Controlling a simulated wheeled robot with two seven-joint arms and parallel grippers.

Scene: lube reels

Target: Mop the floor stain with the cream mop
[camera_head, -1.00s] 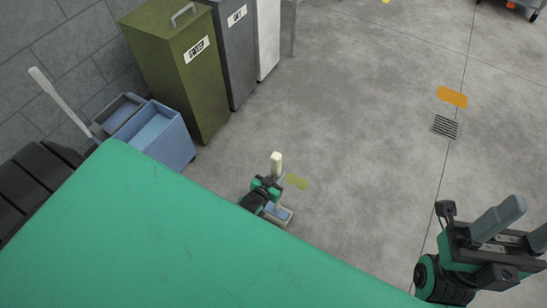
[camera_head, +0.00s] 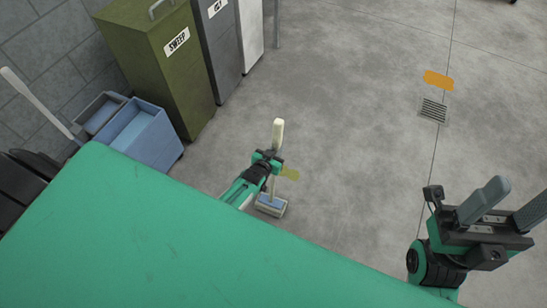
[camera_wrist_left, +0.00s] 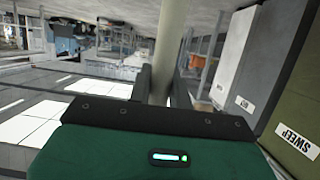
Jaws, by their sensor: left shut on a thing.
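The cream mop has a pale handle (camera_head: 278,133) standing up and a flat head (camera_head: 271,207) with a blue-grey top, low near the floor. I cannot tell whether the head touches the floor. My left gripper (camera_head: 270,157) is shut on the handle below its top end. In the left wrist view the cream pole (camera_wrist_left: 170,45) stands between the fingers. A dull yellow-olive stain (camera_head: 291,173) lies on the floor just beyond and right of the mop head, partly behind the handle. My right gripper (camera_head: 508,202) is open and empty at the right.
A blue mop bucket (camera_head: 150,142) and olive SWEEP (camera_head: 165,75) and grey bins (camera_head: 218,45) line the wall at left. An orange patch (camera_head: 438,80) and a floor drain (camera_head: 433,110) lie at right. The middle floor is clear.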

